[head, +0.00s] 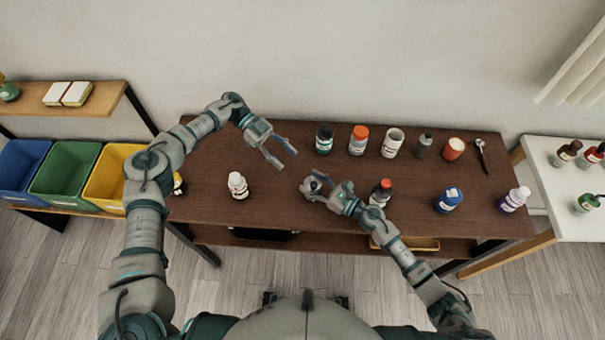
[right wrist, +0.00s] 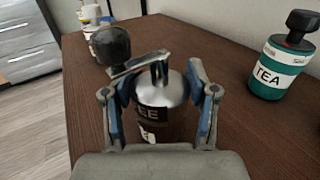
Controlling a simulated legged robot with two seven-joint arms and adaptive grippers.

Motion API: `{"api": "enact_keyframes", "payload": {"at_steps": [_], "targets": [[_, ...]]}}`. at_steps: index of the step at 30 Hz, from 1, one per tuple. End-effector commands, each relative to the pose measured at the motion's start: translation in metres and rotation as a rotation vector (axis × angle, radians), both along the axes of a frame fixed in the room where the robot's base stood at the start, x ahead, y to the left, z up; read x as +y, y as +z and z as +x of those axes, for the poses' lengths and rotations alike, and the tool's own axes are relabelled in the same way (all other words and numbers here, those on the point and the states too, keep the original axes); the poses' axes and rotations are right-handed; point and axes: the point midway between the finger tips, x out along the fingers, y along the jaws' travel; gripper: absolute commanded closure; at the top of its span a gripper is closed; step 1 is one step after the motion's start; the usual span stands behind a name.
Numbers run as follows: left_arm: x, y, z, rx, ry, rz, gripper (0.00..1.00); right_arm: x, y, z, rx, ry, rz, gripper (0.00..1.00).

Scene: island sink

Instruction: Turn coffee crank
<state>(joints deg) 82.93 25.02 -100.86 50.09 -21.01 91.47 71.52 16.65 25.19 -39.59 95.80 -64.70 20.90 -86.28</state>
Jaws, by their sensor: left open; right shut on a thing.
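The coffee grinder (right wrist: 162,100) shows in the right wrist view, with a silver top and a dark label ending in "EE". Its crank (right wrist: 140,66) reaches left to a round black knob (right wrist: 111,46). My right gripper (head: 318,187) is shut on the grinder's body, one finger on each side; in the head view the gripper mostly hides it. My left gripper (head: 286,158) is open and empty above the table, up and left of the right gripper, apart from the grinder and crank.
The grinder is at the brown table (head: 220,160). A white bottle (head: 238,186) stands to its left. A green tea jar (head: 324,140) and several other containers line the back. A red-capped bottle (head: 381,190) is close to my right arm. Coloured bins (head: 64,172) stand left.

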Motion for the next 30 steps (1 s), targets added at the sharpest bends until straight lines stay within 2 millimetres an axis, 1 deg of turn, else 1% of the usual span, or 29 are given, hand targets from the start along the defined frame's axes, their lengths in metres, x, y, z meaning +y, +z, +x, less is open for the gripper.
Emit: {"api": "enact_keyframes", "payload": {"at_steps": [2,5,8,9,11,12,15,18,21,24,26,30], "targets": [[-0.007,0.004,-0.005,-0.041,-0.049,0.004,0.51,0.000,0.000,0.000,0.001,0.000,0.001,0.81],[-0.023,0.011,-0.021,-0.177,-0.206,0.018,0.51,0.000,0.000,0.000,0.001,0.000,0.001,0.81],[-0.042,0.022,-0.042,-0.404,-0.465,0.037,0.51,0.000,0.000,0.000,0.001,0.000,0.000,0.81],[-0.048,0.027,-0.049,-0.509,-0.583,0.043,0.51,0.000,0.000,0.000,0.001,0.000,0.000,0.81],[-0.057,0.035,-0.057,-0.666,-0.763,0.051,0.51,0.000,0.000,0.000,0.001,0.000,0.000,0.81],[-0.062,0.041,-0.061,-0.769,-0.880,0.058,0.51,0.000,0.000,0.000,0.001,0.000,0.000,0.81],[-0.073,0.057,-0.064,-0.996,-1.146,0.075,0.51,0.000,0.000,0.000,0.001,0.000,0.000,0.81],[-0.083,0.072,-0.065,-1.166,-1.352,0.092,0.51,0.000,0.000,0.000,0.001,0.000,0.000,0.81],[-0.090,0.082,-0.063,-1.271,-1.479,0.107,0.51,0.000,0.000,0.000,0.001,0.000,0.000,0.81],[-0.092,0.082,-0.062,-1.316,-1.535,0.113,0.51,0.001,-0.001,0.000,0.001,0.000,-0.001,0.81],[-0.092,0.077,-0.062,-1.323,-1.544,0.114,0.51,0.001,0.000,0.000,0.001,0.000,-0.001,0.81],[-0.092,0.051,-0.063,-1.320,-1.542,0.112,0.51,0.001,0.000,0.000,0.001,0.000,-0.001,0.81]]}}
